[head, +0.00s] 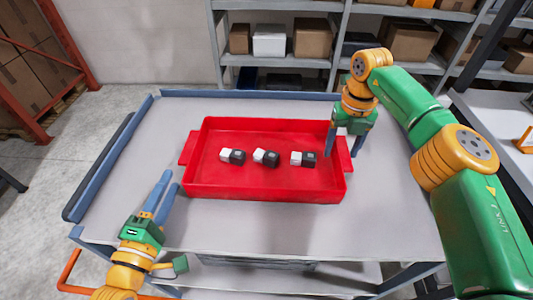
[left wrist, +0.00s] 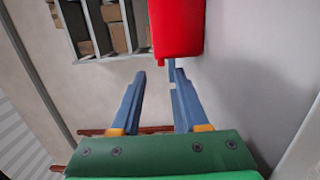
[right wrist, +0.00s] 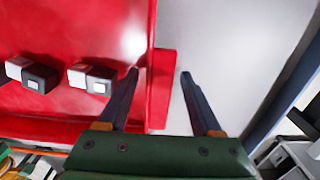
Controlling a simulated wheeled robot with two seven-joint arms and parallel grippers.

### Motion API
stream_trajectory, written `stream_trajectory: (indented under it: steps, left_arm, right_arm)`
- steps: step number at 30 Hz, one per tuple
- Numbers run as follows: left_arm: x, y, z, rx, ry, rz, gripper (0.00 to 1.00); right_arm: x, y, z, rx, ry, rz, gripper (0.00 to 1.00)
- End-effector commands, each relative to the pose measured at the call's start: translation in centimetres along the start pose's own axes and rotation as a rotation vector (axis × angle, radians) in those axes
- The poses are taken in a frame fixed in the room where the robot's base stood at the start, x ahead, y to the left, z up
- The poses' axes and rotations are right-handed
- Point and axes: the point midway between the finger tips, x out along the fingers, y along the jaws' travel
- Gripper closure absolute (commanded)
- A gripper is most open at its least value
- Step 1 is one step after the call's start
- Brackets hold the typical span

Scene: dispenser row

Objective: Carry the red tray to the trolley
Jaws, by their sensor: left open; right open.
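The red tray (head: 265,190) lies flat on a grey-topped trolley-like stand (head: 300,230) with blue-grey edges and an orange bar at lower left. Three pairs of white and black blocks (head: 264,157) sit in the tray. My right gripper (head: 341,153) is open at the tray's right end. In the right wrist view its fingers (right wrist: 158,80) straddle the right handle (right wrist: 162,90), one on each side. My left gripper (head: 172,180) is open and empty beside the tray's near left corner. In the left wrist view the tray (left wrist: 176,30) is just beyond its fingertips (left wrist: 156,68); contact is unclear.
Shelves with cardboard boxes (head: 411,42) stand behind. An orange rack (head: 70,40) with boxes is at far left. Another grey table (head: 490,130) is at right. The stand's top is clear in front of the tray.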

Motion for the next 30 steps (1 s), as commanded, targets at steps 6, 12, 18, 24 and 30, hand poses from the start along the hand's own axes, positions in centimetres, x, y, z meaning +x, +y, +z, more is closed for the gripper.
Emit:
stream_trajectory:
  steps: [6,12,18,24,30]
  left_arm:
    - [-2.2,0.0,0.0,0.000,0.000,-0.001,0.56]
    - [-2.3,0.0,0.0,0.000,0.001,0.001,0.56]
    - [-2.3,0.0,0.0,0.000,0.001,0.000,0.56]
    - [-2.3,0.0,0.0,0.000,0.001,0.000,0.56]
    - [-2.2,0.0,0.0,0.000,0.001,0.000,0.56]
  right_arm:
    - [-0.2,0.0,0.0,0.000,-0.001,0.000,0.34]
    - [-4.4,0.1,0.0,0.002,-0.006,0.000,0.34]
    - [-7.2,0.0,-0.1,0.002,-0.003,-0.001,0.34]
    - [-7.6,0.0,-0.2,0.000,-0.003,-0.001,0.34]
    - [-7.6,0.0,-0.2,0.000,-0.002,0.000,0.34]
